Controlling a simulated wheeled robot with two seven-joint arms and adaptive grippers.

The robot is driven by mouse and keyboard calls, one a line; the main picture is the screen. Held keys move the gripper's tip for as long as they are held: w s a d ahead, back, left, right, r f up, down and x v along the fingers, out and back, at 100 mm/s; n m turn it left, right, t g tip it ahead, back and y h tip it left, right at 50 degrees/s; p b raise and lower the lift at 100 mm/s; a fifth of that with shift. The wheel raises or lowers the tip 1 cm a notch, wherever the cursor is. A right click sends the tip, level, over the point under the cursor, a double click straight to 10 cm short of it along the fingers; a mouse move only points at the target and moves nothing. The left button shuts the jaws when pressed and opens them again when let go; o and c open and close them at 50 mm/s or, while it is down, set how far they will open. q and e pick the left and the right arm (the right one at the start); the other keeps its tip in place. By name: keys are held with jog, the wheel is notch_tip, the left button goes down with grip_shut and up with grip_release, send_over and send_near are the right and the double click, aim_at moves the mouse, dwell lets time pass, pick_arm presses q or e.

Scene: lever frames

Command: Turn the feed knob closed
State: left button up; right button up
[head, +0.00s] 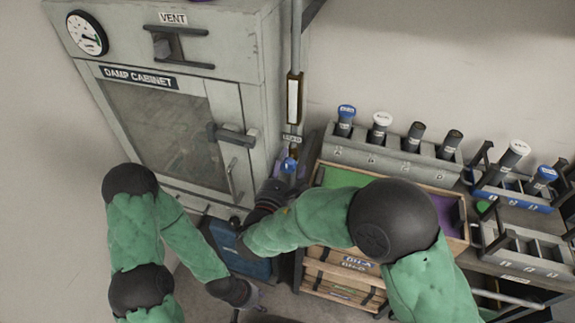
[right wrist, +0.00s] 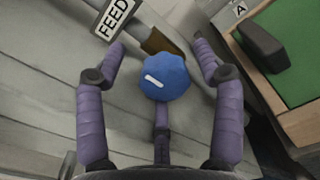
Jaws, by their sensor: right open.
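The feed knob (right wrist: 166,78) is a blue, rounded knob with a short white mark, below a FEED label (right wrist: 115,14) in the right wrist view. In the head view the knob (head: 289,164) shows small at the cabinet's right side, under a vertical pipe. My right gripper (right wrist: 163,62) is open, with purple fingers on the left, right and below the knob; they look apart from it. In the head view my right gripper (head: 284,180) is at the knob, partly hidden by its own arm. My left gripper (head: 252,300) hangs low near the bottom edge; its fingers are too small to read.
The damp cabinet (head: 215,95) stands left of the knob, with handles sticking out. A wooden crate stack (head: 335,278) with a green compartment stands close on the right. A rack of capped tubes (head: 385,158) is behind it. A blue box (head: 238,250) sits below.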

jog(key=v, duration=1.1)
jog(key=shift+s, duration=0.35)
jog(key=shift+a+r, duration=0.1)
